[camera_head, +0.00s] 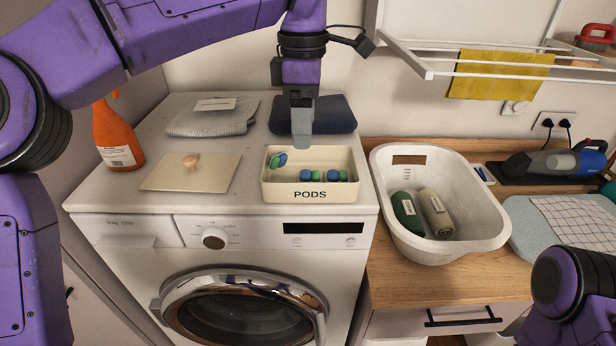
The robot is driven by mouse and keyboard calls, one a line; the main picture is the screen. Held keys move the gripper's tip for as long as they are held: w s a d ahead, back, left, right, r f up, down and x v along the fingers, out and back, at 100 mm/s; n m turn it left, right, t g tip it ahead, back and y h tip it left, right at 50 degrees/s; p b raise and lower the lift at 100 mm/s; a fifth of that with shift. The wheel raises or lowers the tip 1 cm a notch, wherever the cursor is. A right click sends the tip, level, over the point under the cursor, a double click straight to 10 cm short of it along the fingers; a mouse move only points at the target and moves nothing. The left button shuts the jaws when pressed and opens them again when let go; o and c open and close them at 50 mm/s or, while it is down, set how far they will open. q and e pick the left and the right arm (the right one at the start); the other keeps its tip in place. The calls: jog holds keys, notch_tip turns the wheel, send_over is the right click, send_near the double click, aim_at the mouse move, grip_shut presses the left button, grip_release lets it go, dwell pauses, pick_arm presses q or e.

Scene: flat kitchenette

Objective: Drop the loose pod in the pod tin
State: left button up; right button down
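The pod tin (268,190) is a cream, open box marked PODS on top of the washing machine. Two blue-and-green pods, one in the middle (312,176) and one at the right (338,176), lie inside it. A third blue-and-green pod (278,160) shows tilted at the tin's left end, near the back wall; I cannot tell what it rests on. My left gripper (302,144) points down over the back of the tin, right of the tilted pod and apart from it. Its grey fingers overlap, so their opening is hidden. My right gripper is out of view.
A beige board with a wooden knob (191,161), an orange bottle (117,135), a grey folded cloth (213,119) and a dark folded cloth (335,115) surround the tin. A white basket (402,240) with two rolled cloths stands right, on the wooden counter.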

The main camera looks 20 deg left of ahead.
pick_arm(q)
notch_tip(320, 180, up, 10)
jog(key=p, duration=0.3)
jog(key=shift+w+r+p, duration=0.15)
jog(key=shift+w+p, duration=0.05)
jog(key=shift+p, duration=0.1)
